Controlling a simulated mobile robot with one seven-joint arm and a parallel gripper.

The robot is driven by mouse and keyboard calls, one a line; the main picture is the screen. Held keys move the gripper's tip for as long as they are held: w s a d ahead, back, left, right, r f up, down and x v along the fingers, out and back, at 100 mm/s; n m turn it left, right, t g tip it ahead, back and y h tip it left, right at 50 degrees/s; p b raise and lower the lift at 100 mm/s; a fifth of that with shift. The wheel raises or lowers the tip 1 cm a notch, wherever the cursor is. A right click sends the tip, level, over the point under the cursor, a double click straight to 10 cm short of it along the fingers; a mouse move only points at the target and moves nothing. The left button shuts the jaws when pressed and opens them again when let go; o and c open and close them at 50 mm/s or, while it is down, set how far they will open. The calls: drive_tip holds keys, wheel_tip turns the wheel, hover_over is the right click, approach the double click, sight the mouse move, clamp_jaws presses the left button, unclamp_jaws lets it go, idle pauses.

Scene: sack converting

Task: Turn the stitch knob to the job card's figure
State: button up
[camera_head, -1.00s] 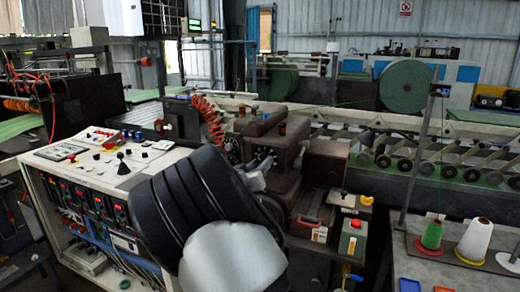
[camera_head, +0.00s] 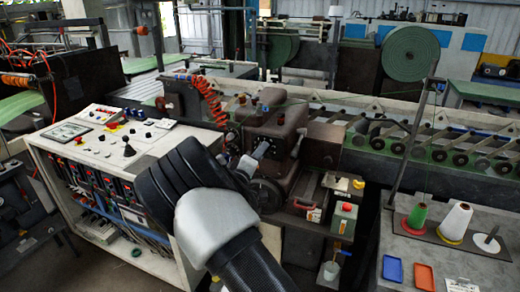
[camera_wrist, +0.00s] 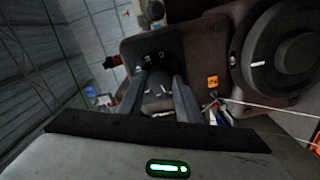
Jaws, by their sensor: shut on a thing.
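My gripper (camera_head: 262,150) reaches the brown sewing machine head (camera_head: 290,120) in the head view. In the wrist view its two grey fingers (camera_wrist: 164,92) are closed around a small dark knob (camera_wrist: 158,88), which I take to be the stitch knob. A black dial plate (camera_wrist: 153,50) with small white marks lies behind it. The fingers hide the sides of the knob, and its setting is too small to read. An orange tag (camera_wrist: 212,82) with a black mark sits to the right on the machine. I cannot make out the job card.
A dark handwheel (camera_wrist: 288,48) is close on the right in the wrist view. A control desk (camera_head: 100,140) stands left of my arm in the head view. Thread cones (camera_head: 455,220) and a blue tray (camera_head: 393,269) sit on the right table.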

drive_tip(key=shift+n, duration=0.5)
drive_tip(key=o, duration=1)
drive_tip(key=shift+o, duration=0.2)
drive_tip(key=shift+s, duration=0.1)
drive_tip(key=v, duration=1.7)
drive_tip(key=shift+b, duration=0.45)
drive_tip(key=shift+s, duration=0.15)
